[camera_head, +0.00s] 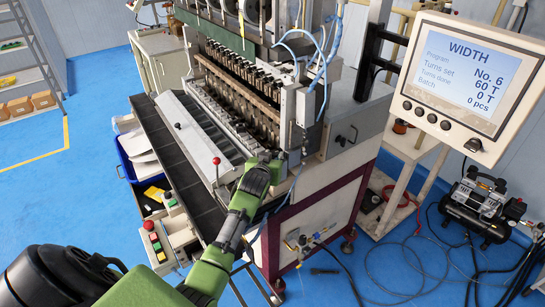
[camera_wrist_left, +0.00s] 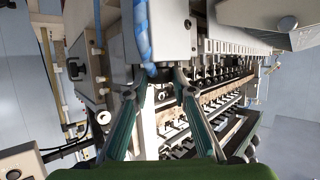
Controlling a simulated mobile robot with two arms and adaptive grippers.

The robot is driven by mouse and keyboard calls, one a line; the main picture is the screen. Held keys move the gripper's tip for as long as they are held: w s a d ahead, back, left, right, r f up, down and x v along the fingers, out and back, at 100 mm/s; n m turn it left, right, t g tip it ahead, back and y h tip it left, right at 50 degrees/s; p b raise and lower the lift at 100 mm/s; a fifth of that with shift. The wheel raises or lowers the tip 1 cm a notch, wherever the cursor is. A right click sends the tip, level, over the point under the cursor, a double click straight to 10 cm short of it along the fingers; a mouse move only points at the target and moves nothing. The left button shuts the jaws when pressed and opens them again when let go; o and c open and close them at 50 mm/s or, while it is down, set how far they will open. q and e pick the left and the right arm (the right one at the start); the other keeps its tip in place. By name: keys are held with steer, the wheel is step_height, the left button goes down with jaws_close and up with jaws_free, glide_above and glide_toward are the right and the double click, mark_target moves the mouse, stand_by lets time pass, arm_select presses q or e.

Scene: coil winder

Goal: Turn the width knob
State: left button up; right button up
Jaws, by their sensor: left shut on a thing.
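The coil winder (camera_head: 235,95) stands in the middle of the head view. My left gripper (camera_head: 277,160) reaches to the front right end of its winding bed. In the left wrist view, the two fingers of my left gripper (camera_wrist_left: 162,86) converge on a small dark part, which I take to be the width knob (camera_wrist_left: 163,96). The gripper is shut on it, and the fingers hide much of it. In the head view the knob is hidden behind the gripper. The display (camera_head: 470,75) at the right is headed WIDTH. My right gripper is not in view.
A red-knobbed lever (camera_head: 216,162) stands left of my left gripper. A blue hose (camera_wrist_left: 143,30) hangs close above the fingers in the wrist view. A button box (camera_head: 160,245) stands at the front left. A compressor (camera_head: 480,205) and cables lie on the floor at the right.

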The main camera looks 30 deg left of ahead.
arm_select(q)
steer(key=shift+y, duration=0.3)
steer(key=o, duration=1.1)
steer(key=v, duration=1.2)
steer(key=shift+r, duration=0.15)
